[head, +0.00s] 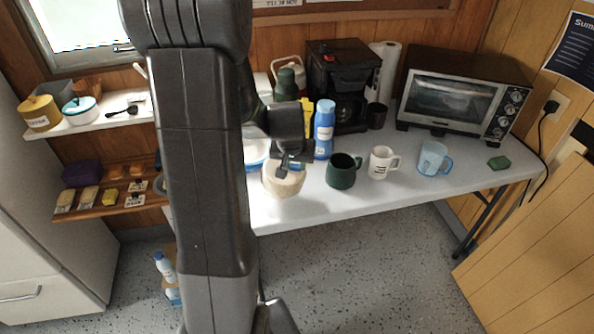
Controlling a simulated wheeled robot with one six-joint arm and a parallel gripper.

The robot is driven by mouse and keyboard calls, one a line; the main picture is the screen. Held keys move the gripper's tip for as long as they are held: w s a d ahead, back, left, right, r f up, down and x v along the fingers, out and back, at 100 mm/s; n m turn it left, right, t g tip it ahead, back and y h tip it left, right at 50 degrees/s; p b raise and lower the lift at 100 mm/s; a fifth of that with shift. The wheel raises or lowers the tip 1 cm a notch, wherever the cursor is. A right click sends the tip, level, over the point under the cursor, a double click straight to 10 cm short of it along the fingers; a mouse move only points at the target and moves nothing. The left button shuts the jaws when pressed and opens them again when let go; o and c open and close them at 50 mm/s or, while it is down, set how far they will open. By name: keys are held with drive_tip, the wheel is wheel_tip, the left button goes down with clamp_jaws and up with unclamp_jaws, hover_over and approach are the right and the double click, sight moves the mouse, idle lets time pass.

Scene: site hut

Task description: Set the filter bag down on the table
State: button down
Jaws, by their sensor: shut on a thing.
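My gripper (287,168) is over the front part of the white table (335,205), left of the dark green mug. It is shut on a cream, rounded thing that looks like the filter bag (283,184). The bag hangs right below my gripper, close to the table's front edge. I cannot tell whether its underside touches the tabletop. My arm hides the left part of the table.
A dark green mug (343,171), a white mug (382,163) and a light blue mug (434,159) stand to the right. A blue bottle (324,130) and a coffee maker (338,85) stand behind. A toaster oven (460,95) fills the back right. Bare tabletop shows along the front edge.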

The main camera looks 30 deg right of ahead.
sight(295, 172)
drive_tip(key=shift+f, duration=1.75)
drive_tip(key=c, duration=1.1)
unclamp_jaws()
drive_tip(key=shift+o, duration=0.2)
drive_tip(key=shift+r, duration=0.55)
drive_tip(key=v, duration=1.1)
drive_tip(key=shift+s, duration=0.1)
